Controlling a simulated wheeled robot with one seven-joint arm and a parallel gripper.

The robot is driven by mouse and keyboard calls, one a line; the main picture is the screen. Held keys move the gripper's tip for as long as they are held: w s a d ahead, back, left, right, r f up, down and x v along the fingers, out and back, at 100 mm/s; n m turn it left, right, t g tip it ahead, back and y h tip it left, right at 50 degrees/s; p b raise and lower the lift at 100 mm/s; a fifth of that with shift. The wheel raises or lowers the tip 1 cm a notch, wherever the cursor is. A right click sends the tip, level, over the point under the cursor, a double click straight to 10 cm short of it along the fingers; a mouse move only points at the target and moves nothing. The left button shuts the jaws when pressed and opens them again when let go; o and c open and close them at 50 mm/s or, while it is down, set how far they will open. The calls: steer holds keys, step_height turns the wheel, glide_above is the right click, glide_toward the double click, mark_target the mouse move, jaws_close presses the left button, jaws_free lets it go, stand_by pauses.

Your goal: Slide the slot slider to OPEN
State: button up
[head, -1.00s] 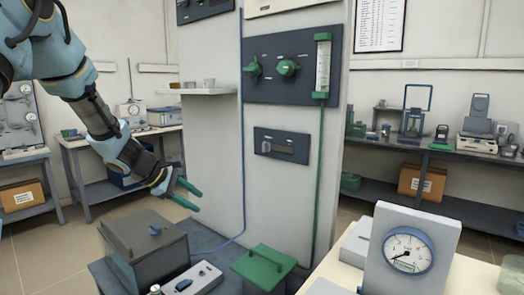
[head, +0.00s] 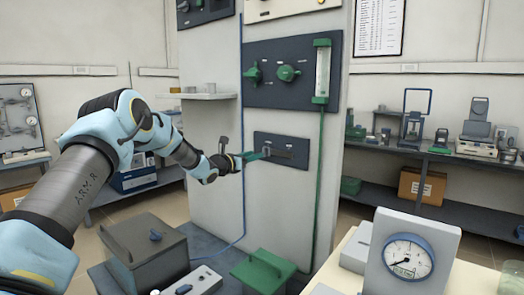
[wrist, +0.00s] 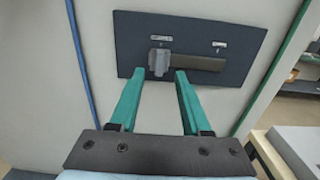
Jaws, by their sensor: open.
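The slot slider is a grey block (wrist: 160,62) at the left end of a dark horizontal slot (wrist: 205,63) in the wrist view. The slot is in a dark blue panel (wrist: 225,30) on the pale column; the panel also shows in the head view (head: 300,143). Two small labels sit above the slot, too small to read. My gripper (wrist: 160,77) is open, with its green fingers pointing at the panel. The fingertips lie just below and on either side of the slider in the picture; I cannot tell whether they touch it. In the head view my gripper (head: 258,156) partly covers the panel's left side.
A blue cable (wrist: 84,65) runs left of the panel and a green tube (wrist: 280,60) right of it. Above is a valve panel (head: 262,88) with green knobs. A small shelf (head: 203,96) juts out at left. A gauge (head: 407,257) stands at lower right.

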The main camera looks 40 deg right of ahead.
mark_target(263, 151)
steer(key=shift+p+x, duration=0.85)
steer(key=shift+x, duration=2.05)
jaws_close()
